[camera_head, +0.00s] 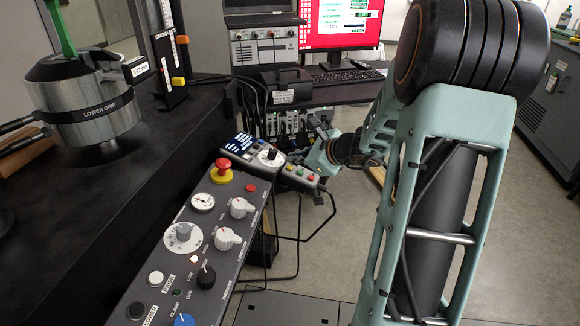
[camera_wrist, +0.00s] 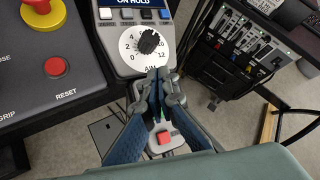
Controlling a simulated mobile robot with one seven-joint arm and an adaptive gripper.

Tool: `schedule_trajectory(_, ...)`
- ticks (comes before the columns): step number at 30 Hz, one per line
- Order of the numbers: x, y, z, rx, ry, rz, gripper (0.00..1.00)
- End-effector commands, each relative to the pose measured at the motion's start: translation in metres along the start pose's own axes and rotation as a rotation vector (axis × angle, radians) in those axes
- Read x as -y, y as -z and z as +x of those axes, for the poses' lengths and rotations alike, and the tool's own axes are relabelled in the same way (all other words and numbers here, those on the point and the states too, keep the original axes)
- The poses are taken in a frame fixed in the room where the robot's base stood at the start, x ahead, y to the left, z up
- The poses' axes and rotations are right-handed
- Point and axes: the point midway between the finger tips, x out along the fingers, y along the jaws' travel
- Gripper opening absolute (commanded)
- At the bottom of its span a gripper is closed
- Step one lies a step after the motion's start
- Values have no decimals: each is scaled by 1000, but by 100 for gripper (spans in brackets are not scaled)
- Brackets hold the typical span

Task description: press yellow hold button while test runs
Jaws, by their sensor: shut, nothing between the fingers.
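The hand-held control box (camera_head: 272,160) sits at the far right end of the grey console, with a lit display and a dial. The red button (camera_wrist: 163,137) shows between the fingers. The fingers hide the yellow button there, and I cannot tell whether they touch the box.
The console carries a red mushroom stop (camera_head: 222,170) and several knobs close to the box. A red reset button (camera_wrist: 54,67) is left of my gripper. A steel lower grip (camera_head: 85,100) stands on the dark bench. A desk with a monitor (camera_head: 340,25) is behind.

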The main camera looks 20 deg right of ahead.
Motion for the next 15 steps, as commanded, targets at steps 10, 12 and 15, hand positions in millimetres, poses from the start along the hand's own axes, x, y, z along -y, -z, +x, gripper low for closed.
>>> schedule_trajectory(10, 12, -13, -16, 1, 1, 0, 0)
schedule_trajectory(12, 16, -17, -21, 1, 1, 0, 0)
schedule_trajectory(15, 21, -22, -28, 1, 1, -1, 0)
